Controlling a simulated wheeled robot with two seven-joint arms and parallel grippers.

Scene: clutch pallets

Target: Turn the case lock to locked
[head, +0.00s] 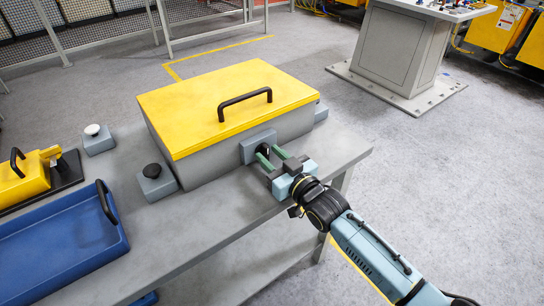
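The case (215,148) is a closed grey box with a yellow lid (185,100) on the table. Its lock is a dark round knob (263,149) on a grey plate (250,143) on the front face, partly hidden by my fingers. My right gripper (267,152) reaches in from the lower right, its two green fingers apart with their tips on either side of the knob. I cannot tell whether they press on it, nor which way the lock is turned. My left gripper is out of view.
A black handle (245,102) stands on the lid. Left of the case are a block with a black knob (153,171), a block with a white knob (93,130), a yellow device (25,180) and a blue tray (112,205). The table's front strip (215,222) is clear.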

